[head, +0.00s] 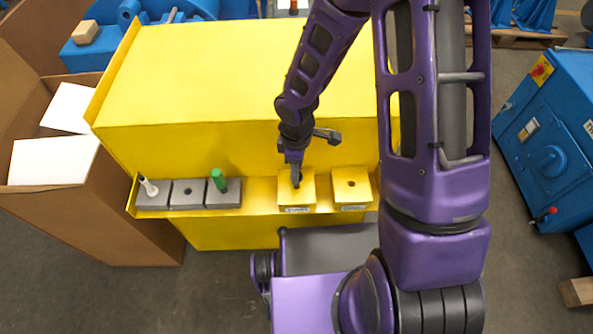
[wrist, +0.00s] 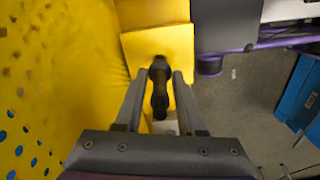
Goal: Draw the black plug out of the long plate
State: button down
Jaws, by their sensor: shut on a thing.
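My gripper (head: 294,166) points down over the left of two yellow blocks (head: 297,202) on the yellow ledge. In the wrist view, my gripper (wrist: 158,82) is shut on the black plug (wrist: 159,98), a dark, rounded piece between the two fingers. The plug is over the labelled yellow block (wrist: 178,45), with its far end close to the block's top face. I cannot tell whether any of it sits in the hole. In the head view the fingers mostly hide the plug. Which piece is the long plate cannot be read from the blurred labels.
The other yellow block (head: 351,184) has an open hole. Left on the ledge are three grey blocks (head: 188,195); one holds a white plug (head: 149,187), one a green plug (head: 218,179). A yellow housing (head: 220,80) rises behind. A cardboard box (head: 125,225) stands left.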

jog(key=shift+r, duration=2.45)
jog(key=shift+d, duration=0.1)
